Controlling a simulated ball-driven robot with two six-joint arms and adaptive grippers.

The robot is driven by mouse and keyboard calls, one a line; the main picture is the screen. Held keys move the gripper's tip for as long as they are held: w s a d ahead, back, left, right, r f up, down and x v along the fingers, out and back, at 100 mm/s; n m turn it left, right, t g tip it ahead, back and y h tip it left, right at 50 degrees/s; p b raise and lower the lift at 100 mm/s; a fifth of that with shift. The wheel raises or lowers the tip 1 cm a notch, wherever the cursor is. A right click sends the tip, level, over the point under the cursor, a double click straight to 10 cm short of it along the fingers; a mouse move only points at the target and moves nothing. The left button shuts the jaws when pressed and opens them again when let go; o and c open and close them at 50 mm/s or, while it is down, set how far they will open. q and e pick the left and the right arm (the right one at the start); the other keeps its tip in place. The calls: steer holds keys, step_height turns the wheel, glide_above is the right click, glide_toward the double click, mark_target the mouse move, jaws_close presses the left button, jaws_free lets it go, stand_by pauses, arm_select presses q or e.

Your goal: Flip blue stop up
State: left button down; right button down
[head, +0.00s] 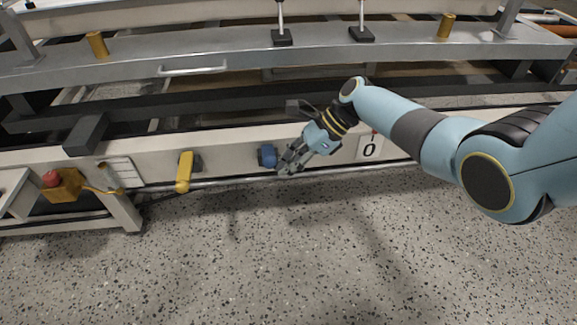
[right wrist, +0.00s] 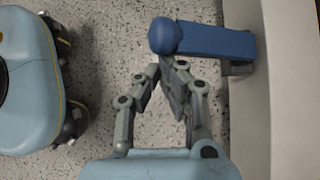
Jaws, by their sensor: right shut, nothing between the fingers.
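The blue stop (head: 267,156) sits on the front face of the pale rail. In the right wrist view the blue stop (right wrist: 215,42) juts out from its mount on the rail, with a rounded knob at its free end. My right gripper (head: 284,169) is shut and empty just right of and slightly below the stop in the head view. In the right wrist view the fingertips of my right gripper (right wrist: 172,66) are together close by the knob end; I cannot tell if they touch it. My left gripper is not in view.
A yellow stop (head: 184,172) hangs on the same rail to the left. Further left is a red button on a yellow box (head: 62,184). The speckled floor (head: 270,255) in front is clear.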

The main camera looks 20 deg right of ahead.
mark_target(274, 157)
steer(key=shift+w+d+r+m+g+y+b, duration=0.15)
steer(key=shift+w+r+m+g+y, duration=0.1)
steer(key=shift+w+r+g, duration=0.4)
steer(key=shift+w+d+r+m+g+y+b, duration=0.1)
steer(key=shift+w+r+m+g+y, duration=0.2)
steer(key=shift+r, duration=0.5)
steer(key=shift+w+d+r+m+g+y+b, duration=0.1)
steer(key=shift+w+r+m+g+b, duration=0.05)
steer(key=shift+w+r+g, duration=0.5)
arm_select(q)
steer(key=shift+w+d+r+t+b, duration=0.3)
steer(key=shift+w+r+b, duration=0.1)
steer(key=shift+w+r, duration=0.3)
arm_select(e)
steer(key=shift+w+d+r, duration=0.2)
steer(key=shift+w+r, duration=0.3)
steer(key=shift+w, duration=0.05)
steer(key=shift+w+d+r, duration=0.2)
steer(key=shift+w+r, duration=0.3)
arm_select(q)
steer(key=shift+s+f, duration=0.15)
arm_select(e)
steer(key=v, duration=1.2)
steer(key=shift+s, duration=0.15)
